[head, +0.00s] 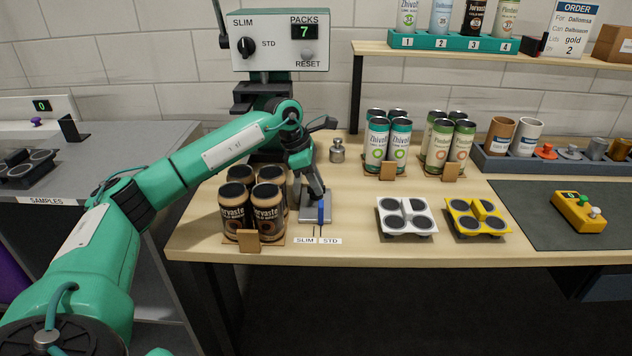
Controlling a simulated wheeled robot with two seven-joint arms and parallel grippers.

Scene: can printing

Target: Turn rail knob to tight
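A grey control box (280,61) at the upper middle of the head view carries a black knob (246,46) beside the words SLIM and STD. I cannot tell which knob is the rail knob. My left gripper (318,192) points down over this plate, close behind the blue piece. Its fingertips are too small and covered to show whether it is open or holds anything. My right gripper is out of view.
A pack of dark Jervaste cans (268,210) stands just left of my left gripper. Two green-label can packs, a small metal weight (337,150), a white carrier (405,216) and a yellow carrier (478,216) are to the right. The wooden table's front edge is near.

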